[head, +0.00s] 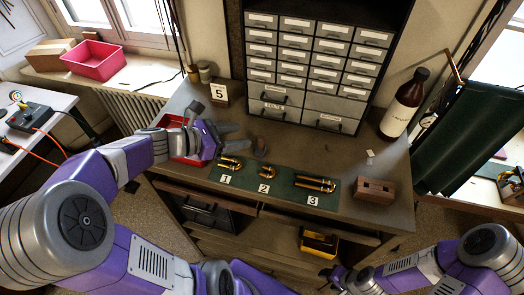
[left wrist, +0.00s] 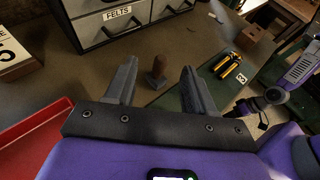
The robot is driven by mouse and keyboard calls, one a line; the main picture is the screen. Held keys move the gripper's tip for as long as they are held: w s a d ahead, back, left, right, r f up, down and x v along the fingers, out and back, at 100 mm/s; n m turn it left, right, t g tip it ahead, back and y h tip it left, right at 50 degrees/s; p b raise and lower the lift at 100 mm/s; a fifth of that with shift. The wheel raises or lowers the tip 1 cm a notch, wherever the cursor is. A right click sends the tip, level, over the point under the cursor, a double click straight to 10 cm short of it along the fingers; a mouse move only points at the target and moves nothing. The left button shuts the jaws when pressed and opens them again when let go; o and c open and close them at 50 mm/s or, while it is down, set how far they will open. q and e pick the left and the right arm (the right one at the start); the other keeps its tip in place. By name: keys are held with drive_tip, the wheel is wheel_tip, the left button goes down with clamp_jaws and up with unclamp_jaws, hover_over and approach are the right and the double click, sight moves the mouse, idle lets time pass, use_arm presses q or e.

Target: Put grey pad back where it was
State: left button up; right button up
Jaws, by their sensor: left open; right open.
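My left gripper (head: 236,137) is open, low over the bench at the left end of the green mat (head: 290,182). My right gripper (head: 338,279) is open and empty at the bottom, in front of the bench.
Brass tubes (head: 316,184) lie on the mat by number cards. A red tray (head: 187,157) is under my left arm. Behind stands a drawer cabinet (head: 308,75); a brown bottle (head: 404,103) and wooden block (head: 374,189) are at right. The bench right of centre is mostly clear.

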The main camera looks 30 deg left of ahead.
sight(260, 141)
use_arm(q)
drive_tip(key=f, duration=0.1)
drive_tip(key=f+b, duration=0.1)
drive_tip(key=shift+w+f, duration=0.25)
drive_tip(key=shift+f, duration=0.05)
drive_tip(key=shift+w+d+f+b, duration=0.15)
drive_tip(key=shift+b, duration=0.2)
drive_tip(key=x, duration=0.4)
drive_tip(key=b+x, duration=0.1)
drive_tip(key=x, duration=0.1)
drive_tip(key=shift+s+d+f, duration=0.25)
drive_tip(key=shift+s+d, duration=0.05)
drive_tip(key=shift+w+d+f, duration=0.15)
drive_tip(key=shift+w+d, duration=0.05)
drive_tip(key=shift+w, duration=0.2)
clamp_jaws()
use_arm(e)
wheel_tip(260, 141, down, 4)
drive_tip(key=shift+w+r, duration=0.1)
drive_tip(key=shift+w, duration=0.05)
